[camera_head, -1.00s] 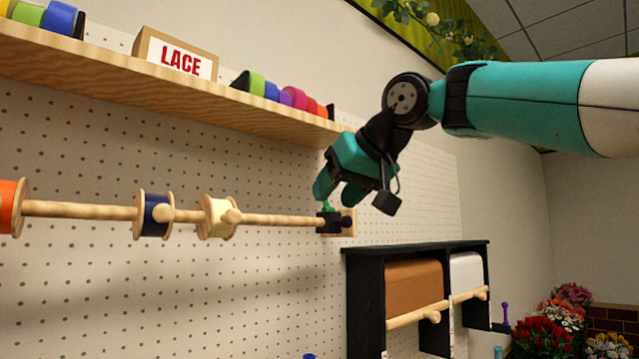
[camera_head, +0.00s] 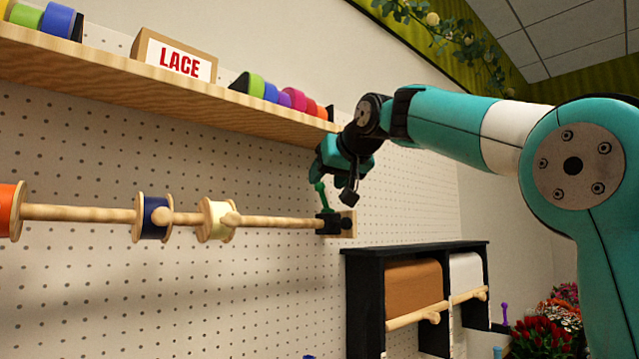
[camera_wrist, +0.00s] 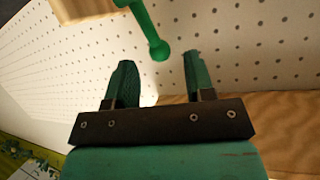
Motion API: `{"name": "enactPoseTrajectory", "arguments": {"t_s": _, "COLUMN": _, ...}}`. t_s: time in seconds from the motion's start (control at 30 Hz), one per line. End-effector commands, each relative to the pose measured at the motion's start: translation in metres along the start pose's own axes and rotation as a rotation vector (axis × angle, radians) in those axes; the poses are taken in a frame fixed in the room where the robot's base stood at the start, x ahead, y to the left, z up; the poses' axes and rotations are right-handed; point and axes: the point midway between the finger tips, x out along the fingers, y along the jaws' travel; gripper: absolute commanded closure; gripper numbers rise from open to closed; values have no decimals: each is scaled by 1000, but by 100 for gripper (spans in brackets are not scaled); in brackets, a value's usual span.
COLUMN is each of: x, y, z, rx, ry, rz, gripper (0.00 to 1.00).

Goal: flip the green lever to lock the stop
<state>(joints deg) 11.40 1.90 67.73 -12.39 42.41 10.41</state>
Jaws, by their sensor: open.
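The green lever (camera_head: 322,195) stands up from the black stop (camera_head: 328,223) at the right end of the wooden rod (camera_head: 270,220), leaning slightly left. My gripper (camera_head: 318,172) is just above the lever in the head view. In the wrist view, the lever's round knob (camera_wrist: 160,50) shows at the gap between the two open fingers of my gripper (camera_wrist: 158,75), slightly beyond their tips. The fingers are apart and hold nothing. I cannot tell whether one touches the knob.
The wooden shelf (camera_head: 150,95) with ribbon rolls and a LACE box (camera_head: 175,56) runs above the rod, close to my gripper. Spools, one navy (camera_head: 154,217) and one cream (camera_head: 216,219), sit on the rod. A black paper-roll rack (camera_head: 365,300) stands below right.

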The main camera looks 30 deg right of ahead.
Motion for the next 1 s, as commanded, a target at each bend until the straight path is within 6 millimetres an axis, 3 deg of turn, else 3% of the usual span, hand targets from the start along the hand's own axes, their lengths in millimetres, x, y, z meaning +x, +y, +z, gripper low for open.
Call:
{"name": "enactPoseTrajectory", "arguments": {"t_s": 0.23, "x": 34, "y": 0, "z": -1, "rx": 1, "ry": -2, "rz": 0, "gripper": 51}}
{"name": "enactPoseTrajectory", "arguments": {"t_s": 0.6, "x": 40, "y": 0, "z": 0, "rx": 0, "ry": 1, "rz": 1, "gripper": 51}}
{"name": "enactPoseTrajectory", "arguments": {"t_s": 0.63, "x": 40, "y": 0, "z": 0, "rx": 0, "ry": 1, "rz": 1, "gripper": 53}}
{"name": "enactPoseTrajectory", "arguments": {"t_s": 0.83, "x": 40, "y": 0, "z": 0, "rx": 0, "ry": 1, "rz": 1, "gripper": 99}}
{"name": "enactPoseTrajectory", "arguments": {"t_s": 1.0, "x": 40, "y": 0, "z": 0, "rx": 1, "ry": 2, "rz": 0, "gripper": 100}}
